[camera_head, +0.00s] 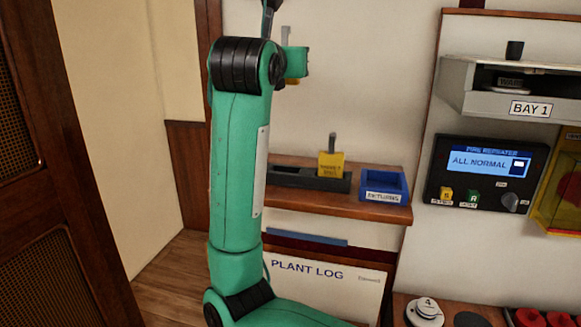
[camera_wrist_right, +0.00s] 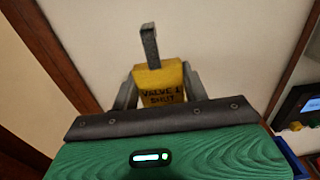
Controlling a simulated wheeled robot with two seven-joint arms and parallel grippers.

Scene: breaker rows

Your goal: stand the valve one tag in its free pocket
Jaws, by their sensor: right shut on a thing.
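The valve one tag (camera_wrist_right: 158,84) is yellow with dark lettering reading "VALVE 1 SHUT" and a grey stem on top. My right gripper (camera_wrist_right: 162,92) is shut on it, one finger on each side. In the head view the right gripper (camera_head: 296,62) is raised well above the wall shelf, and it mostly hides the tag. The dark pocket rack (camera_head: 318,183) lies on the shelf, its left end behind my arm. Another yellow tag (camera_head: 331,166) stands upright toward the rack's right end; its lettering is too small to read. My left gripper is out of view.
A blue returns bin (camera_head: 385,185) sits right of the rack on the wooden shelf (camera_head: 345,203). A panel reading "ALL NORMAL" (camera_head: 483,162) and a grey BAY 1 box (camera_head: 480,92) are farther right. A plant log sheet (camera_head: 325,285) is below. Wall above the rack is clear.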

